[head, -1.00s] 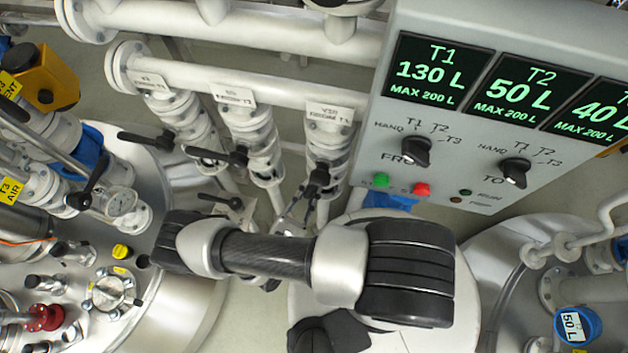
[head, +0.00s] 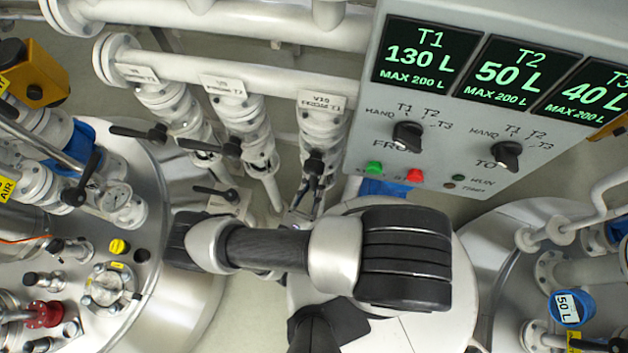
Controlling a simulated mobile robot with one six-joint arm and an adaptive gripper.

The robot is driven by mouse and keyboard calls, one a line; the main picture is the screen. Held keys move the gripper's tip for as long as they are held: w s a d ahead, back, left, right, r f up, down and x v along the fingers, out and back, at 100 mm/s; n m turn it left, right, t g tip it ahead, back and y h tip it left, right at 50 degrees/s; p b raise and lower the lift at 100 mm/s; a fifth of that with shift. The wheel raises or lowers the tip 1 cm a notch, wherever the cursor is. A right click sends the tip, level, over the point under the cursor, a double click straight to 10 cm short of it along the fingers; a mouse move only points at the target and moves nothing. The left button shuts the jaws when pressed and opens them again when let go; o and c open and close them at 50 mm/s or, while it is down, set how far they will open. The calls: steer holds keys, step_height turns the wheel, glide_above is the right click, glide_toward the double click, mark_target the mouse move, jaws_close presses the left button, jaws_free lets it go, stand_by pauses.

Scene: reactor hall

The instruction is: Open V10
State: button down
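The valve V10 (head: 324,132) is a pale flanged valve on the pipework at the upper middle, under a white tag (head: 323,101) reading V10 and a second, blurred line. Its black handle (head: 314,163) is at its lower end and seems to point down the picture, unlike the sideways handles of its neighbours. My gripper (head: 305,203) is just below that handle, small and mostly hidden behind my arm. I cannot tell whether its fingers touch the handle or are open or shut.
Two similar valves (head: 245,130) (head: 175,115) stand left of V10, with black handles pointing left. A control panel (head: 480,110) is close on the right, showing T1 130 L, T2 50 L and T3 40 L. Tank tops with fittings flank my arm.

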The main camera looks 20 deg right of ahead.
steer(key=c, duration=1.5)
jaws_free()
steer(key=v, duration=1.2)
steer(key=shift+r, duration=0.1)
